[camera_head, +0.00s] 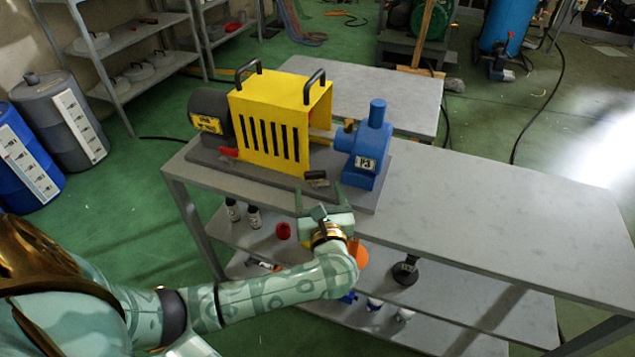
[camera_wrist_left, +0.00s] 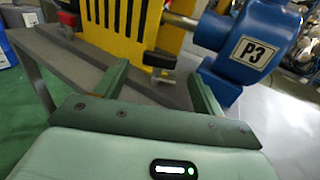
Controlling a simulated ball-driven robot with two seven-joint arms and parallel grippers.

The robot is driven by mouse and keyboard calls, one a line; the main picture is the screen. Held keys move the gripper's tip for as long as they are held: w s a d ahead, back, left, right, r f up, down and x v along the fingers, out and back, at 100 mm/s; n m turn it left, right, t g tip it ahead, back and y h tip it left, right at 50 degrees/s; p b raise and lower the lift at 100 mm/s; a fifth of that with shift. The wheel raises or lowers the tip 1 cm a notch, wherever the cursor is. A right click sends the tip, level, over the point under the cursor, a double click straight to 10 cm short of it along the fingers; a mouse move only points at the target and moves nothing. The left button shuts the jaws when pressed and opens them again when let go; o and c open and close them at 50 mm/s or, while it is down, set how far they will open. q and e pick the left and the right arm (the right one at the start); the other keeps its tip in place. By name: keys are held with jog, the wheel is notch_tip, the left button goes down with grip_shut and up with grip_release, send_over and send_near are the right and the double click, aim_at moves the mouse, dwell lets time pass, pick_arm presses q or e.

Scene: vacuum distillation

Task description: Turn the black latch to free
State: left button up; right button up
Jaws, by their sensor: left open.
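The black latch (camera_head: 316,176) sits low on the front of the yellow slotted guard (camera_head: 275,125), near its right end by the blue pump. In the left wrist view the black latch (camera_wrist_left: 158,60) shows between my finger tips, beyond them. My left gripper (camera_head: 318,197) is open and empty, just in front of the latch. In the left wrist view the left gripper (camera_wrist_left: 160,75) has its two fingers spread to either side of the latch; I cannot tell whether they touch it. A red latch (camera_head: 228,152) is at the guard's left end.
The blue pump (camera_head: 365,150) marked P3 stands close right of the latch, and a dark motor (camera_head: 210,113) is at the left. The grey table (camera_head: 500,210) is clear to the right. Bottles (camera_head: 254,216) and an orange item (camera_head: 357,252) are on the shelf below.

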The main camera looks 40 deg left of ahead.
aim_at(315, 177)
pick_arm(q)
jog(key=x, duration=0.3)
jog(key=shift+w+a+f, duration=0.1)
jog(key=shift+w+a, duration=0.1)
jog(key=shift+w, duration=0.05)
jog(key=shift+w+a, duration=0.1)
jog(key=shift+a, duration=0.05)
pick_arm(e)
jog(key=shift+a+f, duration=0.4)
pick_arm(q)
jog(key=c, duration=1)
